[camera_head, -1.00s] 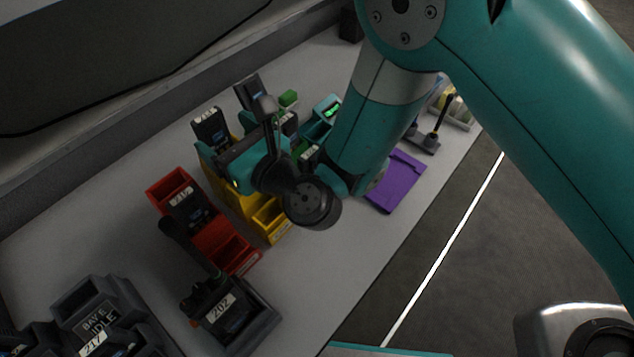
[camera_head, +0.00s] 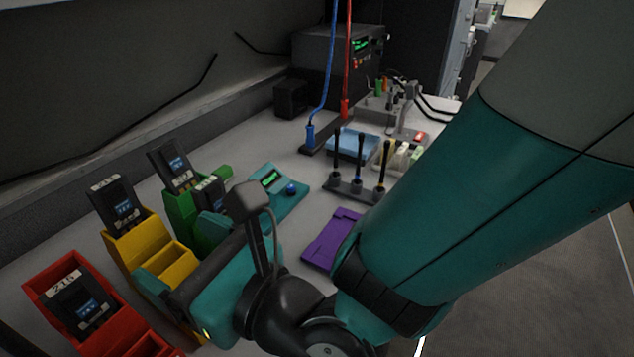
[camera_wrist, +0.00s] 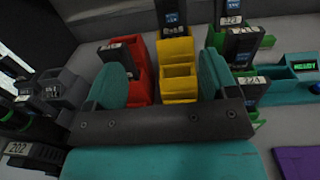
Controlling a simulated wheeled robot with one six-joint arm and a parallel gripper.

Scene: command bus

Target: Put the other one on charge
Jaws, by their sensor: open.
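My gripper (camera_wrist: 162,88) is open, with nothing between its teal fingers, above the front of the yellow bin (camera_wrist: 178,84). A dark battery (camera_head: 116,205) stands in the yellow bin's back part. The red bin (camera_head: 118,318) holds a battery (camera_head: 82,302) with a white number label. The green bins (camera_head: 182,215) hold dark batteries (camera_head: 172,165), one labelled 221 or similar in the wrist view (camera_wrist: 231,18). At the wrist view's left, a grey charger (camera_wrist: 72,92) holds a battery marked 217 (camera_wrist: 50,90). Another unit labelled 202 (camera_wrist: 18,149) is at its lower left, partly cut off.
A teal tester (camera_head: 288,198) with a green display stands right of the green bins. A purple mat (camera_head: 328,240), a rack of black antennas (camera_head: 352,190), a blue tray (camera_head: 352,146) and a power supply (camera_head: 335,62) lie farther right. Red and blue leads hang there.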

